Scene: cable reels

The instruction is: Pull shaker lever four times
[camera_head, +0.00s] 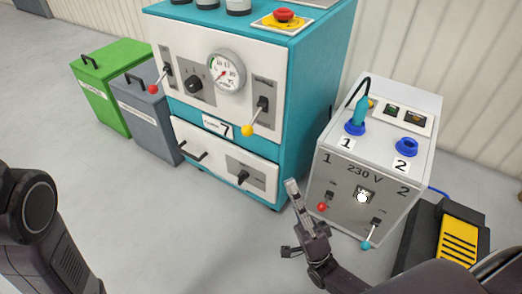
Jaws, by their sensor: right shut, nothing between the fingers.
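A teal machine with a white front (205,120) stands in the middle. On its upper panel are a lever with a red ball (153,89) at the left and a lever with a yellow ball (247,130) at the right. The lever labels are too small to read, so I cannot tell which is the shaker lever. Both balls hang below their slots. My right gripper (292,188) is shut and empty, in front of the machine's lower right corner, below and right of the yellow ball and apart from it. A link of my left arm shows at the left edge; its gripper is out of view.
A grey 230 V box (335,200) stands right of the gripper, with red and blue-green ball levers and a blue plug on top. A black-and-yellow pedal (460,240) lies at the right. Green (118,105) and grey (150,118) bins stand left. The front-left floor is clear.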

